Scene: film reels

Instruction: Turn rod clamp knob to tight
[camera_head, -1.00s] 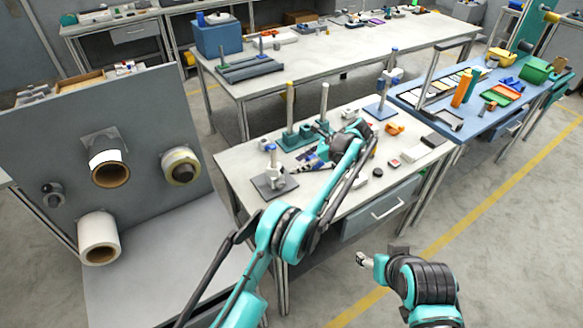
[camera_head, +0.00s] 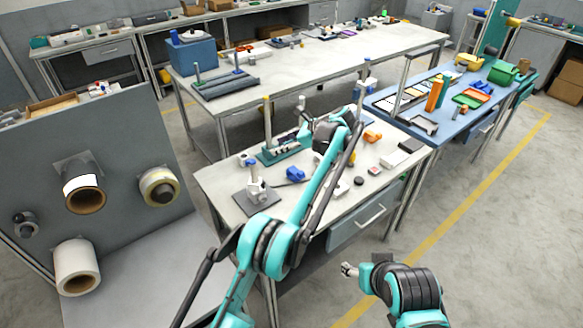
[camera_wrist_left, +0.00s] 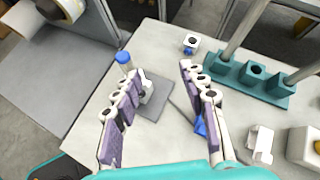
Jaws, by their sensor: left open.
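A small stand with a blue knob (camera_head: 253,164) on a white clamp body (camera_head: 257,188) sits on a dark grey plate (camera_head: 236,205) at the near left of the front table. In the left wrist view, the blue knob (camera_wrist_left: 123,57) and grey plate (camera_wrist_left: 158,110) appear beyond my left fingers, partly hidden by the left one. My left gripper (camera_head: 306,136) is open and empty, above the table and apart from the stand. Its spread fingers (camera_wrist_left: 160,72) show in the wrist view. My right gripper (camera_head: 349,271) is low in front of the table, its fingers too small to judge.
A teal block (camera_wrist_left: 252,80) with upright rods stands behind the stand. A blue piece (camera_head: 295,174) lies right of the stand. Small parts lie at right, including an orange one (camera_head: 372,136).

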